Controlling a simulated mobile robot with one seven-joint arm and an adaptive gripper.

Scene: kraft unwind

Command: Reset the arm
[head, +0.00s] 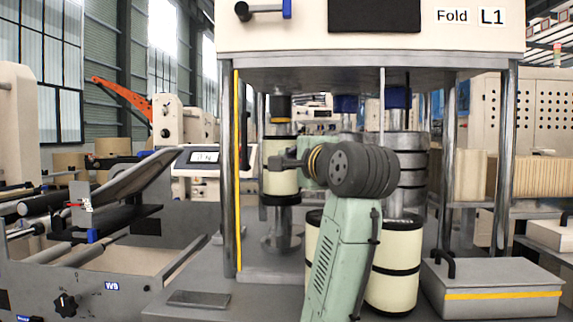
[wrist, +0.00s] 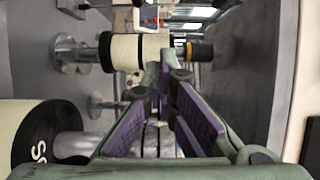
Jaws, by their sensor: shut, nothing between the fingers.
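My arm (head: 343,245) rises from the bottom middle of the head view, with a pale green link and a dark ribbed joint. It bends away behind that joint, so my gripper cannot be made out clearly there. In the wrist view my gripper (wrist: 166,72) has green fingers with purple pads that come together toward the tips. It is shut and holds nothing. Beyond the tips, a cream roll (wrist: 128,47) with black bands lies sideways in the picture on a metal shaft. A larger cream roll (wrist: 35,122) fills the lower left of that view.
A press frame labelled Fold L1 (head: 300,38) stands over the arm. A banded roll (head: 280,182) is left of the arm; another (head: 396,275) is right of it. A grey lidded box (head: 490,285) sits at lower right. A roller machine (head: 100,265) stands left.

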